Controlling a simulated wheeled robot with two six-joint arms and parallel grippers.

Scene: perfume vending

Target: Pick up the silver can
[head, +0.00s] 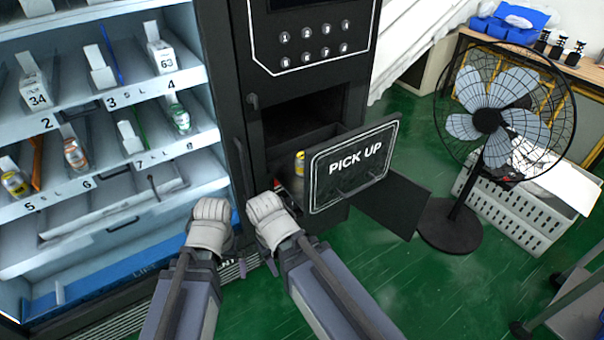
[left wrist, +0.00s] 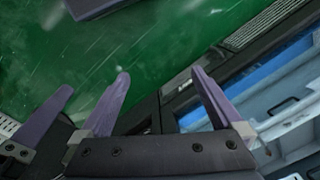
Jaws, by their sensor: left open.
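I cannot make out a plainly silver can in either view. A small yellow can (head: 299,163) stands partly hidden in the pick-up bin (head: 318,137), behind its tilted-out PICK UP door (head: 354,163). A red bit shows low in the bin; I cannot tell what it is. My left gripper (head: 209,228) is in front of the vending machine, left of the door and apart from the can. In the left wrist view its purple fingers (left wrist: 160,78) are spread and empty. My right gripper (head: 268,218) is beside the door's left edge; its jaws cannot be made out.
Lit shelves (head: 105,185) at left hold several small bottles and cans, including a green-and-white one (head: 180,118). A black flap (head: 392,204) juts out below the door. A standing fan (head: 487,120) and a white crate (head: 520,207) are at right. The green floor (head: 430,295) is clear in front.

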